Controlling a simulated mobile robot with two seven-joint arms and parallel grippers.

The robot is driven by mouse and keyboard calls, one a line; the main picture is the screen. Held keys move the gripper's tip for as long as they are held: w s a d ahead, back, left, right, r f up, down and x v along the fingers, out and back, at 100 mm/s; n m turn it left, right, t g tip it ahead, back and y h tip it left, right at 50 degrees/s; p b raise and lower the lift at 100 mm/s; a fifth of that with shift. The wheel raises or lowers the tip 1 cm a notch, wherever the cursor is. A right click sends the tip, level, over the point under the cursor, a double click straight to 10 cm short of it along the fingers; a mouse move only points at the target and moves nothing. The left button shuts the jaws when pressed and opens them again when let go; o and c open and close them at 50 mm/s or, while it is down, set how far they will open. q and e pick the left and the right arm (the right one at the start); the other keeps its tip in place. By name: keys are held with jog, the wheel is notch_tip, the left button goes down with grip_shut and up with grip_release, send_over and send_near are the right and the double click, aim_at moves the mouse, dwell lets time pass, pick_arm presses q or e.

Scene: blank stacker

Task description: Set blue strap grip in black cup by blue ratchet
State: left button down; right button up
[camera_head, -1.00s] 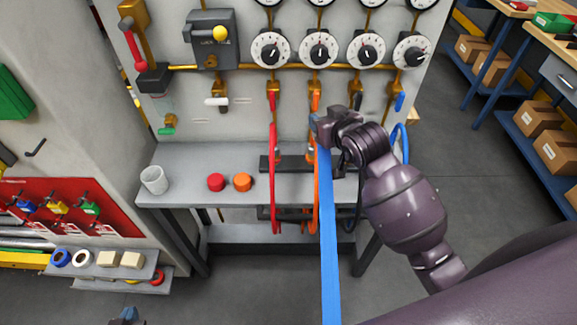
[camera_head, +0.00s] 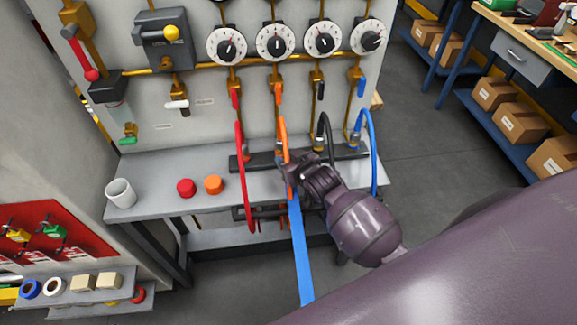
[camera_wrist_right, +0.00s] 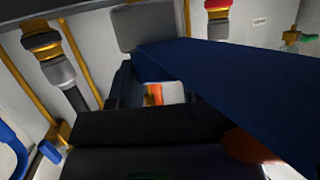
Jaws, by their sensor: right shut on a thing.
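The blue strap (camera_head: 299,250) hangs down from my right gripper (camera_head: 288,170) as a long flat band in front of the bench. My right gripper is shut on the strap's upper end, beside the orange hose in the picture. In the right wrist view the strap (camera_wrist_right: 225,85) runs broad and dark blue away from the dark jaws (camera_wrist_right: 150,97) and covers much of the picture. I cannot make out a black cup or a blue ratchet in these views. My left gripper is not in view.
A grey bench (camera_head: 155,165) carries a white cup (camera_head: 120,193), a red knob (camera_head: 186,188) and an orange knob (camera_head: 213,185). Red (camera_head: 240,180), black (camera_head: 328,135) and blue (camera_head: 372,150) hoses loop at the panel. A shelf (camera_head: 75,300) with tape rolls stands lower left.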

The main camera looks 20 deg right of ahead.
jog(key=shift+f, duration=1.5)
jog(key=shift+f, duration=0.15)
jog(key=o, duration=1)
